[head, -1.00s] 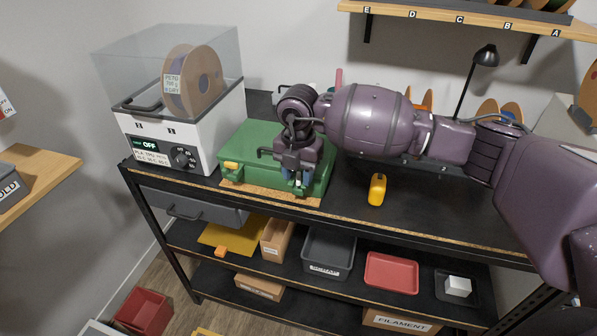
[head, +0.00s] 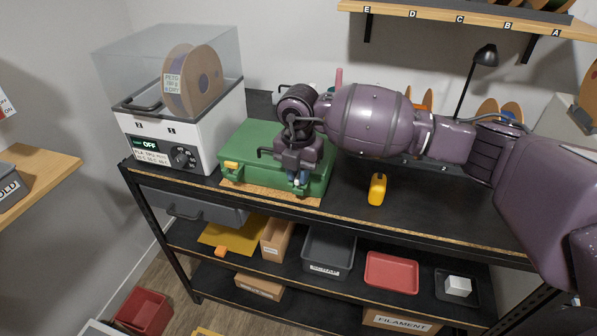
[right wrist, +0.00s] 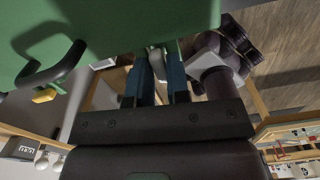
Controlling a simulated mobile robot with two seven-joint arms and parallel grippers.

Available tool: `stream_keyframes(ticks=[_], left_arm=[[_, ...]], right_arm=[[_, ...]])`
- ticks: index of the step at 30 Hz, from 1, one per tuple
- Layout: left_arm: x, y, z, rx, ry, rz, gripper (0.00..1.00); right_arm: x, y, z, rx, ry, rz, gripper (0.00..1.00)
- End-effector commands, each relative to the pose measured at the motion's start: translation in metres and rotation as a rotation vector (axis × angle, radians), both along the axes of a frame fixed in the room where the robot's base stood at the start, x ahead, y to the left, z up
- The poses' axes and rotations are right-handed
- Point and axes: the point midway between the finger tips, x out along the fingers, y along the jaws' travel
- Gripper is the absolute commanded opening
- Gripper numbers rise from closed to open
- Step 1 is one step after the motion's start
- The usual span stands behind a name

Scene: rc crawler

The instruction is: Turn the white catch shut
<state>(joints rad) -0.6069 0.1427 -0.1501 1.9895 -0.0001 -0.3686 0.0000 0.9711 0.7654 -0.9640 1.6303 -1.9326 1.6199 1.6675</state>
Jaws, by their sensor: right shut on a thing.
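A green case (head: 250,143) with a black handle stands on the bench. A yellow catch (head: 231,165) is on the left of its front; it also shows in the right wrist view (right wrist: 45,95). My right gripper (head: 299,186) is at the right part of the case's front. In the right wrist view its two blue fingers (right wrist: 161,82) are shut on a pale, whitish piece at the case edge, the white catch (right wrist: 156,61). The fingers hide most of the catch, so its exact angle cannot be told. My left gripper is not in view.
A white filament dryer (head: 170,140) with a clear lid stands left of the case. A yellow tool-like object (head: 377,189) lies on the bench to the right. The bench (head: 430,205) around it is clear. Bins and boxes fill the shelves below.

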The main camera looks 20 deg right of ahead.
Motion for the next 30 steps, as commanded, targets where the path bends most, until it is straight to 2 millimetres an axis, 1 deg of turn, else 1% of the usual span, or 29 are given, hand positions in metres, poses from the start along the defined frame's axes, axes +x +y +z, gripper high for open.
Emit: stream_keyframes(ticks=[22, 23, 24, 26, 27, 30], left_arm=[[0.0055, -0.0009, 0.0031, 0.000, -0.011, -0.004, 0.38], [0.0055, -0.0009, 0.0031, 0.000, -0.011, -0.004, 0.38], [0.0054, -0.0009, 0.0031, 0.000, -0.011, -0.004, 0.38], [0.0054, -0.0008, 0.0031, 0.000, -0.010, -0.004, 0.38], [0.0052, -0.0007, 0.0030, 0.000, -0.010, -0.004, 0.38], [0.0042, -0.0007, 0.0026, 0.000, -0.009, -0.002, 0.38]], right_arm=[[0.0008, -0.0004, 0.0011, 0.001, -0.002, -0.004, 0.00], [0.0008, -0.0004, 0.0011, 0.001, -0.002, -0.004, 0.21], [0.0007, -0.0004, 0.0011, 0.001, -0.002, -0.004, 0.27], [0.0007, -0.0004, 0.0010, 0.000, -0.001, -0.003, 0.36], [0.0007, -0.0003, 0.0009, 0.000, -0.001, -0.003, 0.39], [0.0004, -0.0003, 0.0006, 0.000, -0.001, -0.002, 0.39]])
